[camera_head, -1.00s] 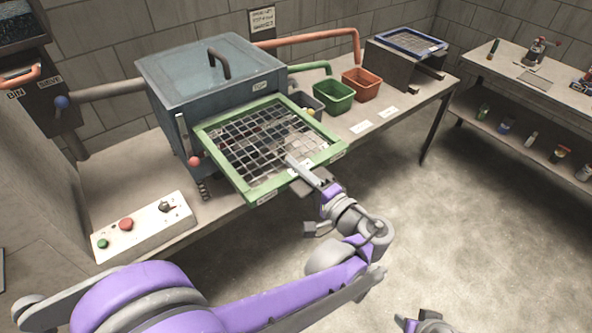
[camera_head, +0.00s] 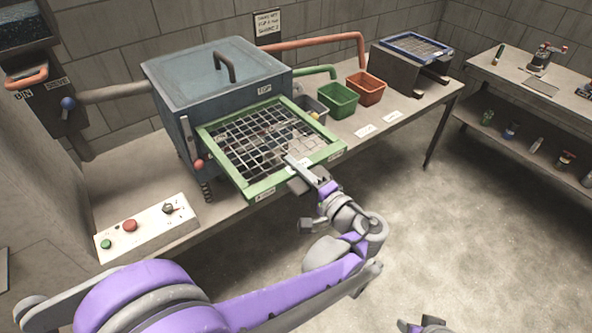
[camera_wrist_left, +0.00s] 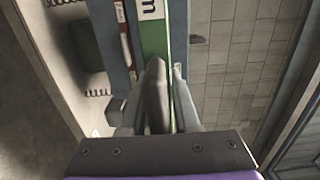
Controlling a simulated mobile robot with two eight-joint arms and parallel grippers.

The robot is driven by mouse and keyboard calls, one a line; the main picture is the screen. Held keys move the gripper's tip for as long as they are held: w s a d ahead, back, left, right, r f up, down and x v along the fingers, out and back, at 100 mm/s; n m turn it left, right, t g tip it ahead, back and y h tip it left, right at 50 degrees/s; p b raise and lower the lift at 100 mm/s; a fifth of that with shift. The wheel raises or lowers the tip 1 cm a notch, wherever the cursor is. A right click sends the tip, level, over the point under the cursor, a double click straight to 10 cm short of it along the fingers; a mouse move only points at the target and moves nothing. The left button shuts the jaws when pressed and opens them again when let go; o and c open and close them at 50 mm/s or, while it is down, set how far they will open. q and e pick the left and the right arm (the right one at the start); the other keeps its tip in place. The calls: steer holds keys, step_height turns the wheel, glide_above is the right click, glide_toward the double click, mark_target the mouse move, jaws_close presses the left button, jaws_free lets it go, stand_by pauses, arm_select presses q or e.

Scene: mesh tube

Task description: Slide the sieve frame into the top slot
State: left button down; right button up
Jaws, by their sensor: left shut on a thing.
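The green-framed sieve (camera_head: 316,160) with a dark wire mesh is partly inside the top slot of the blue-grey sieving machine (camera_head: 165,105), below its TOP label. Much of the frame sticks out of the front, roughly level. In the left wrist view the green bar (camera_wrist_left: 153,35) runs between the fingers (camera_wrist_left: 160,95). The rear part of the frame is hidden inside the machine. Only a small piece of my right arm shows at the bottom edge; its gripper fingers cannot be made out.
A blue-framed sieve (camera_head: 413,47) lies on a dark stand (camera_head: 400,70) at the back right. Grey, green (camera_head: 338,98) and orange (camera_head: 366,86) bins stand right of the machine. A control box (camera_head: 148,225) with buttons sits at the front left. The floor at right is clear.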

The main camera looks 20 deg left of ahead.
mark_target(269, 145)
arm_select(q)
steer(key=shift+x, duration=5.5)
steer(key=c, duration=0.6)
jaws_free()
steer(key=shift+w+d, duration=0.2)
steer(key=shift+o, duration=0.2)
steer(key=shift+f, duration=0.1)
steer(key=v, duration=1)
steer(key=shift+s+d, duration=0.3)
